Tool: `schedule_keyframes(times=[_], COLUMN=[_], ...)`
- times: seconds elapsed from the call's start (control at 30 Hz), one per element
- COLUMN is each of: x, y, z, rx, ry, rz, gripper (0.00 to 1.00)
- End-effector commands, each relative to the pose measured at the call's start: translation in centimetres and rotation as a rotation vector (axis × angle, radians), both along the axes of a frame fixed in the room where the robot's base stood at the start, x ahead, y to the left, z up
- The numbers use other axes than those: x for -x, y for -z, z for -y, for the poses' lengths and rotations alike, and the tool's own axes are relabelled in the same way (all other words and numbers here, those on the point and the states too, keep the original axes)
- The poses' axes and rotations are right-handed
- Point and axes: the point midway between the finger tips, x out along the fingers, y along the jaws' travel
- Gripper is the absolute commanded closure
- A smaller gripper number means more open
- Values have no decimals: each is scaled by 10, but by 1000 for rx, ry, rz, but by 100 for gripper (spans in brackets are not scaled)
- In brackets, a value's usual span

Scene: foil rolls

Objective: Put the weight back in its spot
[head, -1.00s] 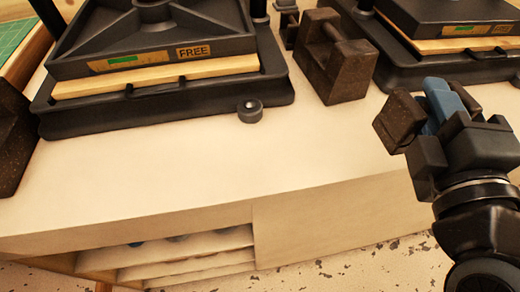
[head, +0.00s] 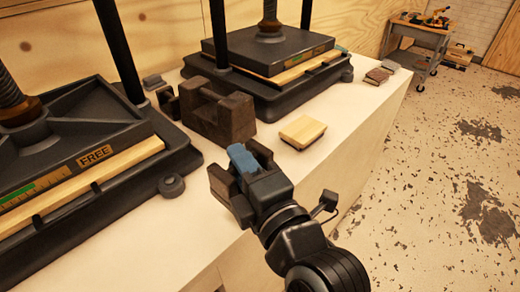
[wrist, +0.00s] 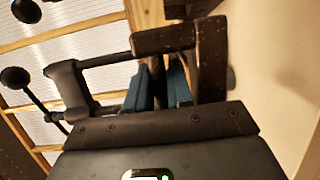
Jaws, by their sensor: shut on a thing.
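My gripper (head: 240,158), with blue fingers, is in front of the bench, shut on a dark brown weight (head: 222,186). The weight shows as dark blocks at the fingers and is partly hidden by the gripper. In the wrist view the blue fingers (wrist: 162,85) close at a dark bar of the weight (wrist: 165,40). A second dark brown weight (head: 236,118), a block with a notch and a handle bar, stands on the bench between the two presses, beyond the gripper and apart from it.
A press marked FREE (head: 100,190) stands at left, another press (head: 265,60) behind right. Small dark blocks (head: 378,76) lie near the bench's far end. The bench top (head: 345,125) is clear between. A cart (head: 418,45) stands beyond.

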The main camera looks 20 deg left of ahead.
Motion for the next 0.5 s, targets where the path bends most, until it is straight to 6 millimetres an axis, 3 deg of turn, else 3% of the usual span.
schedule_keyframes(times=[0.3,0.5], x=[20,25], y=[24,35], z=[-50,-64], rx=[-5,-6], ry=[-2,1], rz=[5,7], gripper=[100,100])
